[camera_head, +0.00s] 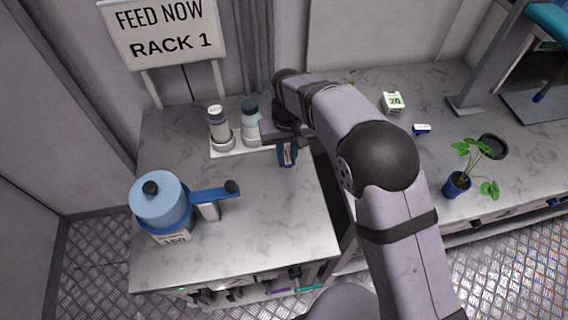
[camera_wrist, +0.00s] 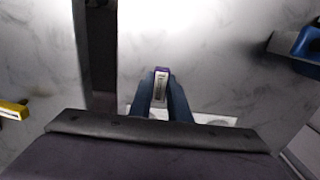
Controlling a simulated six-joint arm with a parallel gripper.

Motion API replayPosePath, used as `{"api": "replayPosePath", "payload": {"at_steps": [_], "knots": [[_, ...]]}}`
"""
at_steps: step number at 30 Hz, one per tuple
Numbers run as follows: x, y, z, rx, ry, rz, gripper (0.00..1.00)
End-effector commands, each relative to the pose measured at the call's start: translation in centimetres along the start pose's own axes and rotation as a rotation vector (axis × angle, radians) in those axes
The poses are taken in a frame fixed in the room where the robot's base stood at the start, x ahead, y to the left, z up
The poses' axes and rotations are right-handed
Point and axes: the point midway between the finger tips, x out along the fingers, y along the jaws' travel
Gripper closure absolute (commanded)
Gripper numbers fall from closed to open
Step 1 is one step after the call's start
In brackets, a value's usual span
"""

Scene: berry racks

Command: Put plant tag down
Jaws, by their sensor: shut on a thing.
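My gripper (camera_head: 287,154) hangs above the right part of the left marble counter (camera_head: 270,210), just in front of the bottle tray. Its two blue fingers show in the wrist view (camera_wrist: 160,98) and are shut on the plant tag (camera_wrist: 161,86). The tag is a small purple piece with a white printed label, held between the fingertips. In the head view only a little of the tag shows between the fingers. I cannot tell whether it touches the counter.
Two bottles (camera_head: 219,125) (camera_head: 251,118) stand on a white tray (camera_head: 228,150) behind. A blue pitcher (camera_head: 160,203) stands at left. On the right counter are a potted plant (camera_head: 456,184), a black dish (camera_head: 493,146), a white box (camera_head: 392,102) and a blue-white tag (camera_head: 422,129). The left counter's middle is clear.

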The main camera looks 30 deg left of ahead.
Motion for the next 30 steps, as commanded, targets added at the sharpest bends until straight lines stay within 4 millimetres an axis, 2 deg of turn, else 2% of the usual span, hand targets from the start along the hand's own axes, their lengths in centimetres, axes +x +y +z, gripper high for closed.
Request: {"api": "replayPosePath", "payload": {"at_steps": [11, 19, 30], "knots": [[1.5, 0.0, 0.0, 0.000, -0.002, 0.000, 1.00], [4.4, 0.0, 0.1, 0.000, -0.003, 0.000, 1.00], [4.8, 0.0, 0.0, 0.000, 0.000, 0.000, 1.00]]}}
